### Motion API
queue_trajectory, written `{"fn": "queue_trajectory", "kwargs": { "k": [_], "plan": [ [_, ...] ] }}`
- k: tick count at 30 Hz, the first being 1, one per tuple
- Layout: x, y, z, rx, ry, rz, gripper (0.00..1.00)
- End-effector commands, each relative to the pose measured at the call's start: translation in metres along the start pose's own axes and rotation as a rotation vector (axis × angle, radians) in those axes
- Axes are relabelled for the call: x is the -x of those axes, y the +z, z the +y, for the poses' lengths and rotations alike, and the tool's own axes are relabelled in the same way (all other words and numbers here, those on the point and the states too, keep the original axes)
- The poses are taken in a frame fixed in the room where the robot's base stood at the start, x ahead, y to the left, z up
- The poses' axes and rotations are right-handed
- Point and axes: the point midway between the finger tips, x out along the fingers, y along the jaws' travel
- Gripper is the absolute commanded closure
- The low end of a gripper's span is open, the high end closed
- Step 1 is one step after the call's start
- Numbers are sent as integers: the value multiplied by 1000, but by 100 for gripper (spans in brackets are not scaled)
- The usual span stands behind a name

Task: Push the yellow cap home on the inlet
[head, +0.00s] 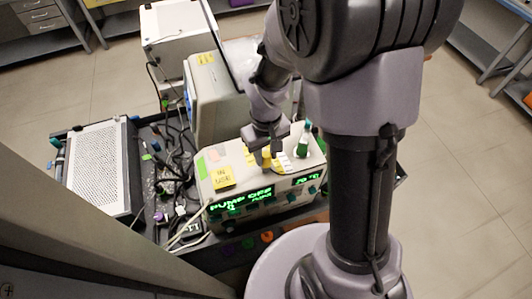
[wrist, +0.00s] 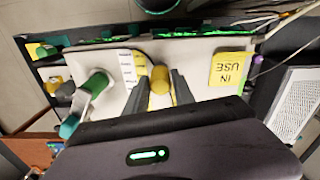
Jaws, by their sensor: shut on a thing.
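The yellow cap (wrist: 160,80) is between the two fingers of my gripper (wrist: 159,97), which is shut on it. In the head view the yellow cap (head: 267,160) shows just under my gripper (head: 265,147), over the top of the white instrument (head: 225,195). The inlet is not clearly seen; the cap and fingers cover the spot below. I cannot tell whether the cap touches the inlet or how far down it sits.
A green-capped part (head: 303,145) stands to the right on the instrument's top, and also shows in the wrist view (wrist: 96,83). A yellow "IN USE" note (head: 222,177) lies on the left. A large pale box (head: 215,100) stands behind.

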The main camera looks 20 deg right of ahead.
Motion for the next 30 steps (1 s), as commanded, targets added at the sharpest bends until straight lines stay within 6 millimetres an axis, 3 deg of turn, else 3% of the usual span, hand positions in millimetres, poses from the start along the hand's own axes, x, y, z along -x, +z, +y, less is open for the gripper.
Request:
{"fn": "queue_trajectory", "kwargs": {
  "k": [16,17,20,21,30],
  "plan": [
    [-15,0,0,0,0,-1,100],
    [-15,0,0,0,0,-1,68],
    [-14,0,0,0,0,-1,48],
    [-14,0,0,0,0,-1,44],
    [-12,0,0,0,0,0,44]
  ]
}}
